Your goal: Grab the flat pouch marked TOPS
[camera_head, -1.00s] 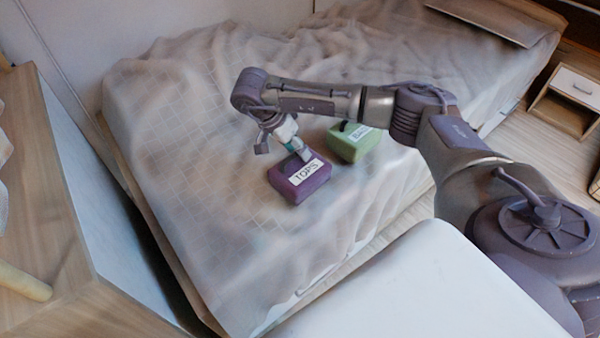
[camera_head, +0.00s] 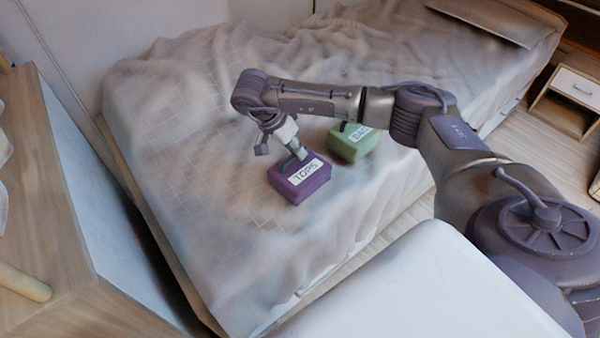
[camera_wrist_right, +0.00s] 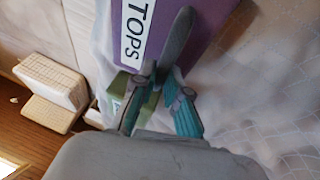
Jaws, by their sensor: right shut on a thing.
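The purple pouch (camera_head: 300,183) with a white TOPS label sits on the bed in the head view, toward the bed's near side. It also fills the top of the right wrist view (camera_wrist_right: 205,25). How deep the grip is cannot be seen. My left gripper is not in view.
A green pouch (camera_head: 350,146) with a partly hidden label lies just right of the purple one, close to my arm. The rumpled bed (camera_head: 215,215) is otherwise clear around them. A nightstand (camera_head: 566,98) stands at the right and a wooden unit (camera_head: 60,200) at the left.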

